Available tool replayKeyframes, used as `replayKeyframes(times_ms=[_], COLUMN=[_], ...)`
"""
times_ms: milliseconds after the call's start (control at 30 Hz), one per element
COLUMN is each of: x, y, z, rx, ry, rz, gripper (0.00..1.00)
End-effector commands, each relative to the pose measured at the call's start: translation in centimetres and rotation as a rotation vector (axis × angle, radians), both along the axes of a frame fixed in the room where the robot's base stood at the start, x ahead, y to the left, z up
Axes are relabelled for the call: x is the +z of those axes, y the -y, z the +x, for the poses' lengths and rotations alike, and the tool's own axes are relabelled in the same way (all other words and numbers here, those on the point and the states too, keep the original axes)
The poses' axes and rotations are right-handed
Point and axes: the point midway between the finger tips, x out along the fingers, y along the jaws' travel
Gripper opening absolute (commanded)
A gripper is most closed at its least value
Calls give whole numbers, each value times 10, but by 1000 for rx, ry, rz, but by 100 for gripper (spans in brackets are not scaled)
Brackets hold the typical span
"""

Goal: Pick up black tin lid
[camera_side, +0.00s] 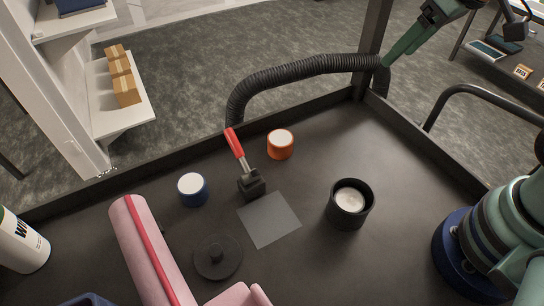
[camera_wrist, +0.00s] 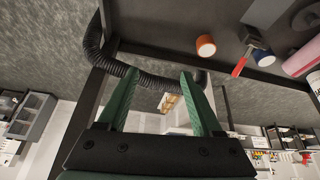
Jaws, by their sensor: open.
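The black tin lid (camera_side: 217,257) is a flat dark disc with a small knob on top. It lies on the dark bench in the side view, just right of the pink roll. A dark shape at the upper right edge of the wrist view may be the lid; I cannot tell. A black open tin (camera_side: 350,218) with white contents stands to its right. My gripper (camera_side: 392,54) is high at the top of the side view, far from the lid. In the wrist view my gripper (camera_wrist: 158,75) has its two green fingers apart, with nothing between them.
A pink roll (camera_side: 150,250) lies close left of the lid. A grey square plate (camera_side: 269,220), a red-handled tool (camera_side: 236,146), a blue pot (camera_side: 192,194) and an orange pot (camera_side: 280,150) stand nearby. A black hose (camera_side: 300,70) arches over the raised bench edge.

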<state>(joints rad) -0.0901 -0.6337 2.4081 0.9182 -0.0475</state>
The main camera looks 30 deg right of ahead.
Motion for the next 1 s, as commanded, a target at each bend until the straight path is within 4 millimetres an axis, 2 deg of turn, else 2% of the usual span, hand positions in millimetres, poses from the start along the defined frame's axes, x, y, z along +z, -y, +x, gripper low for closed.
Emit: replayKeyframes(times_ms=[233,467,567,700,800,900,1000], x=[-1,-24,-40,-69,-89,-105,-114], y=[-95,-199,-246,-309,-344,-369,-382], z=[32,36,27,3,-18,-35,-47], rx=[384,744,900,1113,1240,1333,1387], ry=[-113,-203,-237,-282,-309,-325,-335], rz=[-76,-162,-202,-263,-301,-329,-346], gripper=[67,67,67,67,67,67,67])
